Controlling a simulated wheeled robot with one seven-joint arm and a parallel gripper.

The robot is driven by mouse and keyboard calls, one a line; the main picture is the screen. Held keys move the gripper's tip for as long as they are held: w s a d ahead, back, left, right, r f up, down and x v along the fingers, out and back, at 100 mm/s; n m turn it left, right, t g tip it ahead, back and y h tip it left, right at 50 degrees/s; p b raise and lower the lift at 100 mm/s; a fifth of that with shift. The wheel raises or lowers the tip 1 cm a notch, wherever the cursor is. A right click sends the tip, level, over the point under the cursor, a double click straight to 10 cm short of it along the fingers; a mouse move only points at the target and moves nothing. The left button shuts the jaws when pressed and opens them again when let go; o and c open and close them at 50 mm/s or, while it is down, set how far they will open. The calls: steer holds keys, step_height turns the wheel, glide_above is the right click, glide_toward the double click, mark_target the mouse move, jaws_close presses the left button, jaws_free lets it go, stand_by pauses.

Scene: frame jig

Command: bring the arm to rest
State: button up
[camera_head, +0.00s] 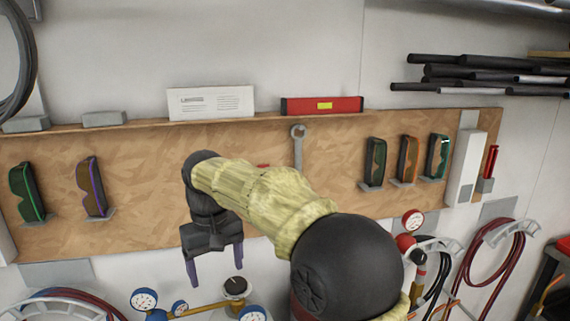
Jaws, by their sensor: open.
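My arm, in a yellow cloth sleeve with dark joints, reaches up from the lower right in front of a wooden wall board (134,152). My gripper (216,268) hangs from its far end, pointing down, left of the middle. Its two purple-blue fingers are apart, with nothing visible between them. It is in front of the lower edge of the board, above several gauges. Part of the board behind the arm is hidden.
Glasses-like items hang at left (27,192) and right (409,158). A wrench (298,145) hangs mid-board. A red level (322,106) and a white card (211,102) stand on the ledge. Gauges (144,300) and a hose coil (497,252) are below.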

steer(key=d+f+m, duration=0.2)
steer(key=d+f, duration=0.3)
steer(key=d, duration=0.4)
steer(key=s+d+f+m+t, duration=0.1)
steer(key=s+d+f, duration=0.3)
steer(key=d, duration=0.2)
steer(key=s+d+f+m, duration=0.2)
steer(key=s+d+f, duration=0.2)
steer(key=d, duration=0.3)
steer(key=s+d+f+m+t, duration=0.1)
steer(key=s+d+f, duration=0.3)
steer(key=d, duration=0.3)
steer(key=shift+s+f+m+t, duration=0.3)
steer(key=shift+s+m, duration=0.1)
steer(key=shift+s, duration=0.2)
